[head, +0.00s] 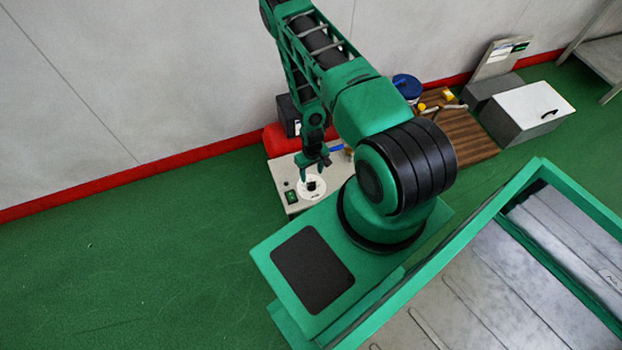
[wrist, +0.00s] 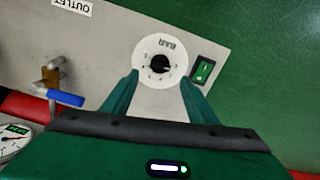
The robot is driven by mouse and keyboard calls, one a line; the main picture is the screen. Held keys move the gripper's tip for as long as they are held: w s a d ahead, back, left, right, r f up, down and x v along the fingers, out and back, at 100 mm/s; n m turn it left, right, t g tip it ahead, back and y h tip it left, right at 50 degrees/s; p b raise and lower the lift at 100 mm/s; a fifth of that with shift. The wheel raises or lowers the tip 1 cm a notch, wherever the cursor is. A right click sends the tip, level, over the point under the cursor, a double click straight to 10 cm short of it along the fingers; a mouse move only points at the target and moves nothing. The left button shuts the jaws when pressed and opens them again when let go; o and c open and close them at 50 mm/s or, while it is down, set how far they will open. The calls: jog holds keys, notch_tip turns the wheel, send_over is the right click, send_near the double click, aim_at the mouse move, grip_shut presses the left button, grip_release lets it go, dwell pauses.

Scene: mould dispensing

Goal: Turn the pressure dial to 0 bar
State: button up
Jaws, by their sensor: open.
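The pressure dial is a black knob (wrist: 160,64) at the centre of a round white scale plate (wrist: 146,50) on a light grey panel, in the wrist view. In the head view the dial (head: 311,187) shows below my gripper (head: 313,162). My gripper also shows in the wrist view (wrist: 158,84), where its two green fingers are apart, one on each lower side of the scale plate. Nothing is between the fingers except the view of the dial. The scale's numbers are too small to read. I cannot tell whether the fingers touch the panel.
A green-lit switch (wrist: 203,71) sits right of the dial. A blue-handled valve (wrist: 65,97) and a gauge (wrist: 14,135) are at the left, with an OUTLET label (wrist: 72,7) above. A wooden board (head: 465,137) and white-lidded box (head: 533,105) stand farther right. Green floor at left is clear.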

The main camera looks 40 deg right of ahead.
jog(key=shift+r, duration=1.4)
jog(key=w+d+r, duration=0.2)
jog(key=w+r, duration=0.1)
jog(key=r, duration=0.7)
jog(key=w+d+r, duration=0.2)
jog(key=w+r, duration=0.1)
jog(key=r, duration=0.6)
notch_tip(320, 180, up, 19)
jog(key=s+d+m+h, duration=0.1)
jog(key=s+d+m, duration=0.1)
jog(key=s, duration=0.1)
jog(key=s+a+r+m, duration=0.1)
jog(key=s+a+r, duration=0.2)
jog(key=s+r, duration=0.9)
jog(key=s+a+r+m+y, duration=0.1)
jog(key=s+a+r+m, duration=0.1)
jog(key=s+r, duration=1)
jog(key=shift+s+a, duration=0.15)
jog(key=shift+a, duration=0.45)
